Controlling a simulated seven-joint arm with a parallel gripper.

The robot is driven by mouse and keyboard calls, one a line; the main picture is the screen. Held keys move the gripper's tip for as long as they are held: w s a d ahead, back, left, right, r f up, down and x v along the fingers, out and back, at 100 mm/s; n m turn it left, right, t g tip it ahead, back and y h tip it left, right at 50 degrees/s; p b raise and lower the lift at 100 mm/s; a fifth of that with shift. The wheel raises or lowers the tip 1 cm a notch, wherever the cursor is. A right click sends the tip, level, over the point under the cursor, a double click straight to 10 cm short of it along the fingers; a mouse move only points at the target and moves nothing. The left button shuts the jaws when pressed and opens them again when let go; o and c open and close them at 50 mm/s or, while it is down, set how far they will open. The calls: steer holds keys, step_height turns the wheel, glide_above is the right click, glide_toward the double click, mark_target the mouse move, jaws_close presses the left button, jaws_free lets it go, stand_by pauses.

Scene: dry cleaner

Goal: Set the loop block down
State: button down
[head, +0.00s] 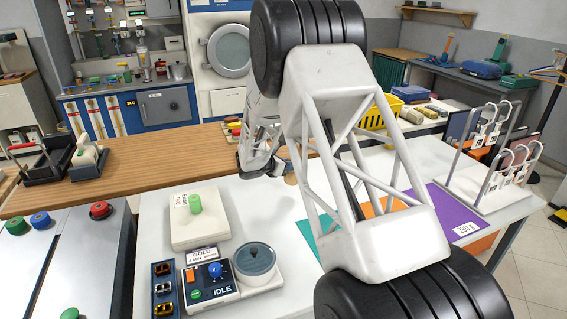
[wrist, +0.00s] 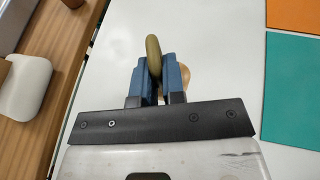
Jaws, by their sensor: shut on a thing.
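The loop block shows in the wrist view as an olive ring (wrist: 153,57) upright between the blue fingers of my gripper (wrist: 155,78). My gripper is shut on it, above the white table (wrist: 220,60). A tan rounded part (wrist: 185,76) shows just behind the right finger; I cannot tell whether it belongs to the block. In the head view my gripper (head: 264,165) is largely hidden by my arm, over the far part of the white table (head: 160,210). I cannot tell the gap between block and table.
Teal (wrist: 292,90) and orange (wrist: 293,14) sheets lie right of my gripper. A control box (head: 208,282) and scale-like box (head: 205,218) occupy the near left. A wooden counter (head: 140,165) runs behind.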

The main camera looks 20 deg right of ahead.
steer(key=w+d+f, duration=0.1)
steer(key=w+d, duration=0.1)
steer(key=w, duration=0.8)
steer(key=shift+w+d, duration=0.15)
steer(key=shift+w, duration=0.1)
steer(key=shift+f, duration=1.75)
steer(key=shift+f, duration=0.2)
steer(key=c, duration=1.2)
jaws_free()
steer(key=shift+r, duration=0.1)
steer(key=shift+r, duration=0.1)
steer(key=v, duration=1.2)
